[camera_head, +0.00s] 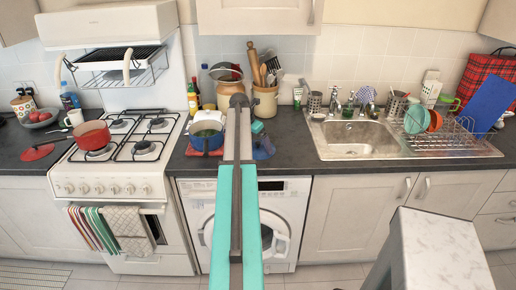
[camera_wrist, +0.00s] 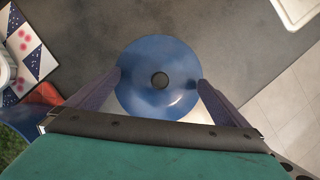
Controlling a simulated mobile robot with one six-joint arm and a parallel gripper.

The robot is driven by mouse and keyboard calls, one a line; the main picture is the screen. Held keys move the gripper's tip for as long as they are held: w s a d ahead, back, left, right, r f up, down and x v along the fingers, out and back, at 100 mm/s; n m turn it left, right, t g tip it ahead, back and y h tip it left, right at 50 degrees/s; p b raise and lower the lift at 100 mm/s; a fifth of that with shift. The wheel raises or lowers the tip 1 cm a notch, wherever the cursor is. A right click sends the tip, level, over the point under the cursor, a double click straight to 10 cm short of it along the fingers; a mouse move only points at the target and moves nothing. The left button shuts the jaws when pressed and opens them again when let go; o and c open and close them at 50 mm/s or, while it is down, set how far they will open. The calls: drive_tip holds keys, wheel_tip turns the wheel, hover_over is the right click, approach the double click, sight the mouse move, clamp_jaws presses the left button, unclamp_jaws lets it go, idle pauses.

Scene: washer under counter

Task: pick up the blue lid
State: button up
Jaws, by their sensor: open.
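The blue lid (camera_wrist: 158,103) is round, with a dark round knob (camera_wrist: 160,80) at its middle, and lies on the dark counter in the wrist view. My gripper (camera_wrist: 160,82) is open, with one purple finger at the lid's left side and one at its right. The fingers overlap the lid's edges in the picture; I cannot tell whether they touch it. In the head view my gripper (camera_head: 263,147) is over the counter above the washer, right of the blue pot (camera_head: 206,140). I cannot make out the lid clearly there.
The blue pot's edge and green contents show at the wrist view's lower left. A patterned cloth or board (camera_wrist: 34,50) lies at the left. The sink (camera_head: 362,140) is to the right, the stove (camera_head: 120,150) to the left. Bare counter (camera_wrist: 110,30) lies beyond the lid.

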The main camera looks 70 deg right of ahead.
idle(0.6)
drive_tip(key=shift+a+f, duration=0.1)
drive_tip(key=c, duration=2.1)
drive_tip(key=shift+f, duration=0.1)
drive_tip(key=c, duration=0.3)
